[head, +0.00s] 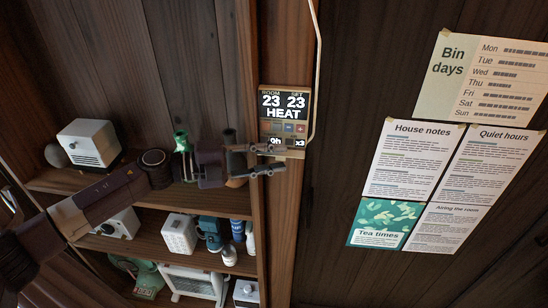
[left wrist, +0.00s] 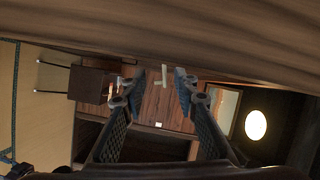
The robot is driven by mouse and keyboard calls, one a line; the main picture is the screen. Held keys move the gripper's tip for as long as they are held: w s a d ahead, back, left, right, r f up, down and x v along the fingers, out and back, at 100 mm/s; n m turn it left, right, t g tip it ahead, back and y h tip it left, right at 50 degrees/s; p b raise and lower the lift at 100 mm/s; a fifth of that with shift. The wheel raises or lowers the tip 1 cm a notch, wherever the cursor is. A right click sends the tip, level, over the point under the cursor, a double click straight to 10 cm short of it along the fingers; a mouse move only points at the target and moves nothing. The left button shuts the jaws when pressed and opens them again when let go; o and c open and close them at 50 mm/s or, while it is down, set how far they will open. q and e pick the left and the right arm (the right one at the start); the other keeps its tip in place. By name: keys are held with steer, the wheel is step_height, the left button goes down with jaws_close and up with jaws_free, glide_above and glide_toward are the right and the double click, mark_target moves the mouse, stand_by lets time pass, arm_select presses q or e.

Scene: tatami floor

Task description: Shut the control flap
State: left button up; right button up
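The control panel (head: 285,103) hangs on a wooden post. Its dark screen reads "ROOM 23, SET 23, HEAT", with small coloured buttons and small readouts below. The buttons are uncovered. A tan edge (head: 296,154) shows at the panel's bottom, partly behind my left gripper; I cannot tell for sure that it is the flap. My left gripper (head: 279,158) is in front of the panel's lower edge, fingers pointing right. In the left wrist view its fingers (left wrist: 160,75) stand apart with nothing between them. Contact with the panel cannot be made out. My right gripper is not in view.
An open shelf unit (head: 155,232) with several appliances and bottles stands left of the post, below my left arm. A pale cable (head: 317,70) runs down beside the panel. Paper notices (head: 410,160) are on the dark wall at right. A round light (left wrist: 255,125) shows in the wrist view.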

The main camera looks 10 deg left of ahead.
arm_select(q)
steer(key=v, duration=1.1)
steer(key=shift+a, duration=0.35)
steer(key=shift+s, duration=0.15)
